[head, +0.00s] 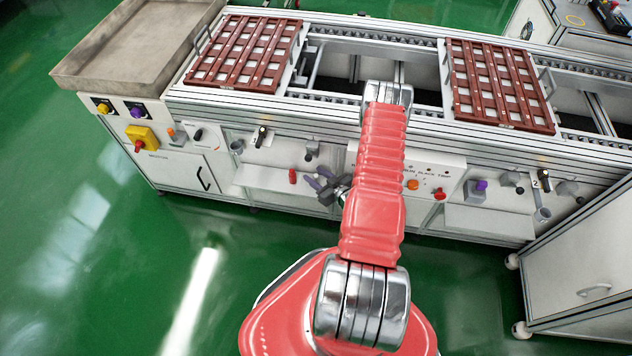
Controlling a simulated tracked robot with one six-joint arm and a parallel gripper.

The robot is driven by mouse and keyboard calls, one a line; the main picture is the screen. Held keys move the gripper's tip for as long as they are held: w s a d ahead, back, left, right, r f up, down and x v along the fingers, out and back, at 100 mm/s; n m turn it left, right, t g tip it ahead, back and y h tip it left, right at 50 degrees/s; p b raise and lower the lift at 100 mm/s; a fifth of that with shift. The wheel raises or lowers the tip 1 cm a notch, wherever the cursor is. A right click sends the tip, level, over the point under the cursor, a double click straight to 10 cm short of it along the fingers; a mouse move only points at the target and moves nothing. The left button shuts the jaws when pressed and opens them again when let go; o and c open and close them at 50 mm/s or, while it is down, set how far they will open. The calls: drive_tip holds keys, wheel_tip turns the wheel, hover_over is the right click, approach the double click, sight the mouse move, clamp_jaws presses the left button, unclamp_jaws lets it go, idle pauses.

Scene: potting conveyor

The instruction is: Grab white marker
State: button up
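I cannot make out a white marker in the head view; it may be hidden behind my arm or too small to tell. My gripper (318,178) is in front of the conveyor's front panel, pointing left over the right end of a small white shelf (262,182). Its two grey fingers look spread apart, with nothing visible between them. A small red cylinder (293,175) stands upright by the shelf, just left of the fingertips and apart from them.
Two brown slotted trays (248,52) (497,84) lie on the conveyor. A grey metal tray (130,42) is at the back left. Another white shelf (488,221) is at the right. A white cabinet (585,270) stands at right. Green floor (110,260) is clear at left.

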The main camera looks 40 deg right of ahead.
drive_tip(key=shift+c, duration=0.4)
clamp_jaws()
idle(0.4)
